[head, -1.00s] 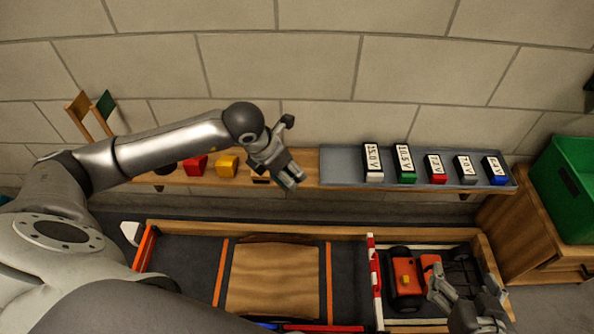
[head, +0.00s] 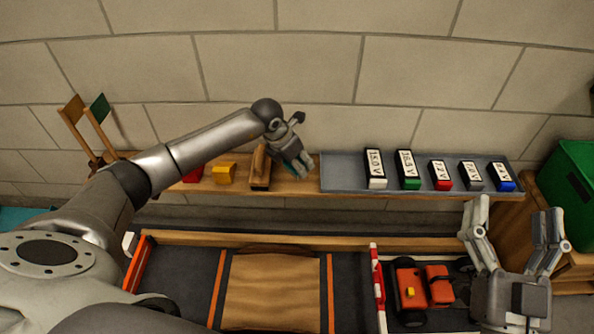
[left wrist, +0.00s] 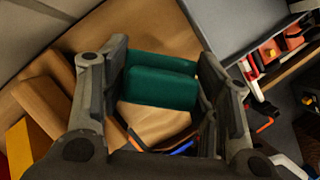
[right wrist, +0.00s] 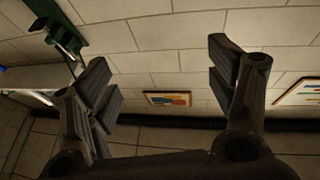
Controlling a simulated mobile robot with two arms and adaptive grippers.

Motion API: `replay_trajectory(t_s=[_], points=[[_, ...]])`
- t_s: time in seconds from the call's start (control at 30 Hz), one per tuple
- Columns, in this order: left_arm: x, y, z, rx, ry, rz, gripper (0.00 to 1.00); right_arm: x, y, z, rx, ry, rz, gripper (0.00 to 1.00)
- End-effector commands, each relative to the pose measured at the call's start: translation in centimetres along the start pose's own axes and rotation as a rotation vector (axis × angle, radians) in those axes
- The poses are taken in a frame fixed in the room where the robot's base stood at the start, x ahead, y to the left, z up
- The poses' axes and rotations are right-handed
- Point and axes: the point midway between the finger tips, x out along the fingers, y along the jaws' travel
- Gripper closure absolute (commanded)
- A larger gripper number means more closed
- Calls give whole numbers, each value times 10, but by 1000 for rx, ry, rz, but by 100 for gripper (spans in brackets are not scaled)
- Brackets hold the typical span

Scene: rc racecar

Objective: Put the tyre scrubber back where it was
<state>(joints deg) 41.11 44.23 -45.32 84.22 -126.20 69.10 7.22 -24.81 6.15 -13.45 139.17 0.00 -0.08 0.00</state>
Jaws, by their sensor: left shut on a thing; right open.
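The tyre scrubber appears to be the teal-green block with rounded edges (left wrist: 160,82) in the left wrist view, between the two fingers of my left gripper (left wrist: 160,95). In the head view, my left gripper (head: 300,166) is at the wooden wall shelf (head: 232,188), between a wooden-handled brush (head: 260,168) and a grey tray (head: 345,174). Only a sliver of the scrubber shows there. I cannot tell whether it touches the shelf. My right gripper (head: 512,214) is open and empty, raised at the right beside the orange car (head: 410,289).
Yellow (head: 224,172) and red (head: 193,174) blocks stand on the shelf left of the brush. Several labelled battery packs (head: 408,170) stand in the tray. Below is a wood-edged bench (head: 300,240) with a brown panel (head: 272,292). A green bin (head: 575,190) stands at the right.

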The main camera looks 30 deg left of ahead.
Motion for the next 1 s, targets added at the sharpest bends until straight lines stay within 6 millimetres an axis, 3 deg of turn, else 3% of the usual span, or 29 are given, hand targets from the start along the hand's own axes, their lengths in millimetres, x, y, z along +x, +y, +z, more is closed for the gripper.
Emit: replay_trajectory(t_s=[0.33, 0.6, 1.0], points=[[17, 6, 4, 0, -2, 0, 66, -3, -4, -27, 7, 158, -7, 22], [41, 6, -8, 0, -1, 0, 66, -12, -7, -61, 15, 352, -15, 22], [44, 6, -9, 0, -1, 0, 66, -15, -8, -67, 17, 385, -16, 22]])
